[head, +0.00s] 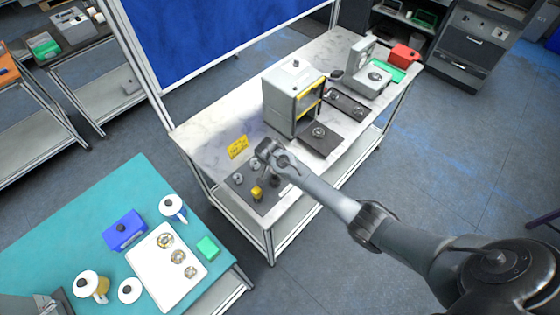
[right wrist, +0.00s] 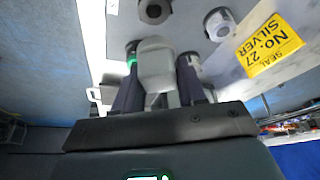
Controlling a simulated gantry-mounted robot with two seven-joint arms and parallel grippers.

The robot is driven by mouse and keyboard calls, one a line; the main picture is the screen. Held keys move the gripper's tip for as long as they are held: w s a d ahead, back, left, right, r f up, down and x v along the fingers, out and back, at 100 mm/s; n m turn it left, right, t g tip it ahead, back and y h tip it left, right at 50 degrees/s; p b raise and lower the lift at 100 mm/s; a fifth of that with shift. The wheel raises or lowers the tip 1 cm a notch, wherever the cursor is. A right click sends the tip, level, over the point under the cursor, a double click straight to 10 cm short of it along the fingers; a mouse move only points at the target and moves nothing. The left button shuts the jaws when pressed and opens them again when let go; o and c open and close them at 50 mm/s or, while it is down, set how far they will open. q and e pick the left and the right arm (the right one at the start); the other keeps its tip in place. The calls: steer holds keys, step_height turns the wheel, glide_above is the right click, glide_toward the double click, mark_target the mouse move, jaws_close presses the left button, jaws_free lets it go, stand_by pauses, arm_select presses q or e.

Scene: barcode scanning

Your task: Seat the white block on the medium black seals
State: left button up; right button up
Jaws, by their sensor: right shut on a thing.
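My right gripper (head: 271,172) is over the dark plate (head: 267,208) at the near left end of the marble-topped bench. In the right wrist view my right gripper (right wrist: 158,72) is shut on a whitish-grey block (right wrist: 156,62), held between its two dark fingers. Several round seal pieces stand around it. One with a dark face (right wrist: 154,11) and one with a whitish rim (right wrist: 219,23) show beyond the block. Whether the block touches a seal below is hidden. A grey and dark shape at the lower left, perhaps my left gripper (head: 58,301), is cut off by the frame.
A grey box machine (head: 289,102) is farther along the bench. A teal table (head: 90,215) at left holds a white tray (head: 157,288), mugs and a blue box (head: 124,230).

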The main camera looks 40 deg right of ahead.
steer(key=shift+a+f, duration=0.15)
steer(key=shift+f, duration=0.05)
steer(key=shift+f+b, duration=0.7)
steer(key=shift+b, duration=0.3)
step_height(320, 180, down, 2)
steer(key=shift+b, duration=1.1)
steer(key=shift+f, duration=0.6)
steer(key=shift+f, duration=0.15)
steer(key=shift+f, duration=0.25)
steer(key=shift+b, duration=0.3)
steer(key=shift+f, duration=0.35)
